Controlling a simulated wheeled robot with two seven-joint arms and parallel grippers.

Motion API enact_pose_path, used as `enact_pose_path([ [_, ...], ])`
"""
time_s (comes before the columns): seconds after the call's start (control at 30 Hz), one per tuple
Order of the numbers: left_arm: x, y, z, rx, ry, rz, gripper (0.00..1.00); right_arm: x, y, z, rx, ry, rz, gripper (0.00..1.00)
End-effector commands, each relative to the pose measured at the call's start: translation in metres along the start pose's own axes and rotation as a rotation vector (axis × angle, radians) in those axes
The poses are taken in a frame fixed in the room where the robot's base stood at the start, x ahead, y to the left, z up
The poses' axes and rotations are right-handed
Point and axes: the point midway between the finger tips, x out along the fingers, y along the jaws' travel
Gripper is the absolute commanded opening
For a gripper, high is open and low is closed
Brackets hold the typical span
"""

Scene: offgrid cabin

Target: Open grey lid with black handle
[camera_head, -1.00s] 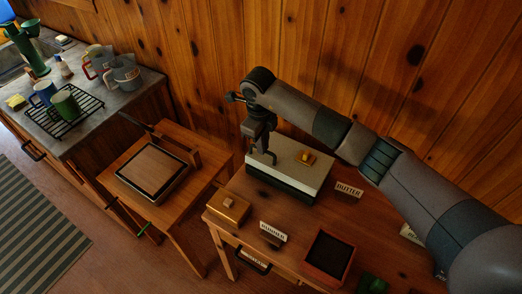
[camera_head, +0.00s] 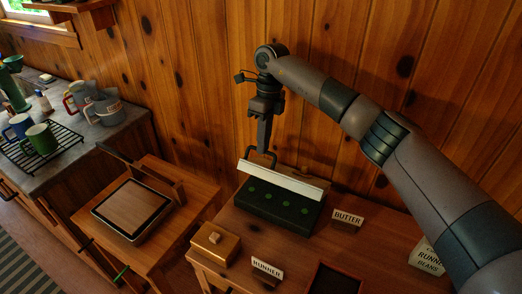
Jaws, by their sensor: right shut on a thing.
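The lid (camera_head: 282,181) shows as a pale strip tilted up above a dark box (camera_head: 258,212) on the wooden table. The box's dark top is uncovered at the front, with several small green spots on it. The black handle (camera_head: 272,157) rises at the lid's left end. My right gripper (camera_head: 262,150) comes down from above and is shut on the handle. The lid's far face is mostly hidden from me. My left gripper is not in view.
A gold box with a knob (camera_head: 215,243) and a RUNNER sign (camera_head: 267,268) stand in front. A BUTTER sign (camera_head: 348,218) and a bean packet (camera_head: 427,257) stand to the right. The plank wall (camera_head: 210,90) is close behind. A low wooden stand (camera_head: 168,252) is left.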

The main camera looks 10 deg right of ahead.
Motion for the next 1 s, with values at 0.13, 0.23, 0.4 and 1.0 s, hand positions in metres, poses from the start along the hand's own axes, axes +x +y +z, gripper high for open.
enact_pose_path([
  [0.13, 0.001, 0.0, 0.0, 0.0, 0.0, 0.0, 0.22, 0.004, -0.003, -0.002, 0.005, 0.005, -0.003, 0.0],
  [0.23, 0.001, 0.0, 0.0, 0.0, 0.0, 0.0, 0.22, 0.004, -0.003, -0.002, 0.006, 0.005, -0.004, 0.0],
  [0.4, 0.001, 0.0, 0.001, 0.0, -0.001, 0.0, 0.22, 0.004, -0.003, -0.003, 0.006, 0.006, -0.003, 0.28],
  [1.0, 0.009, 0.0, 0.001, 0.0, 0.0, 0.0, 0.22, -0.015, -0.003, 0.0, 0.004, 0.001, -0.004, 0.28],
])
